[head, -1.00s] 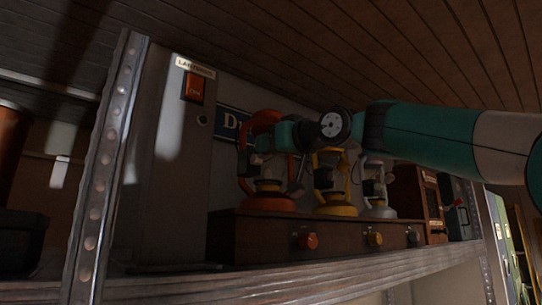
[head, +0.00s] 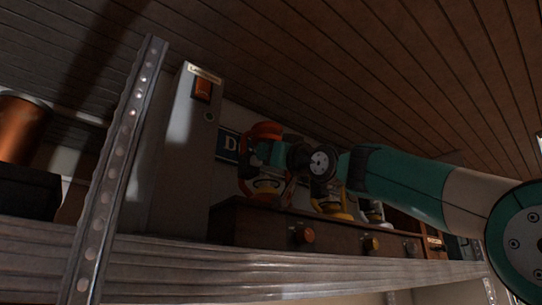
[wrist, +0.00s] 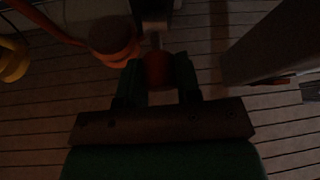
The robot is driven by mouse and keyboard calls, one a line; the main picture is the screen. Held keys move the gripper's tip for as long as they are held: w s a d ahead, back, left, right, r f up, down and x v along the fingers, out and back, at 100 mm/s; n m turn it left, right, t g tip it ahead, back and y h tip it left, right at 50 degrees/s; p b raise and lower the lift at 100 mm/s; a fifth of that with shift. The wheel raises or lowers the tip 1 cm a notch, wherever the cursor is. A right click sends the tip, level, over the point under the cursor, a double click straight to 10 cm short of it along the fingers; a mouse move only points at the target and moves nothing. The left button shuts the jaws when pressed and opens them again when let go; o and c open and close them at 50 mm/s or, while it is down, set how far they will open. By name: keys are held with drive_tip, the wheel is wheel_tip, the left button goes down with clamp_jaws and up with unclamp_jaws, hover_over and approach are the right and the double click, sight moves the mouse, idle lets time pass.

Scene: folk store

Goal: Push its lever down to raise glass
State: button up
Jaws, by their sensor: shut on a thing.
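An orange device (head: 266,189) with a looped frame stands on the left end of a long wooden box (head: 236,222). My gripper, at the orange device in the head view, covers part of it. In the wrist view my gripper (wrist: 159,66) is shut on a round orange-brown lever knob (wrist: 157,73). A metal rod shows just beyond the knob. The view is dark, and the lever's joint and any glass are hard to make out.
A yellow device (head: 330,205) and a white device (head: 373,213) stand to the right, partly behind my arm. A tall grey cabinet (head: 178,165) with an orange switch (head: 203,89) stands close on the left. A metal post (head: 117,150) rises at the shelf's front (head: 190,262).

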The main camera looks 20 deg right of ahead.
drive_tip(key=o, duration=0.9)
drive_tip(key=shift+s, duration=0.1)
drive_tip(key=b+v, duration=1)
drive_tip(key=v, duration=0.7)
drive_tip(key=shift+f, duration=0.15)
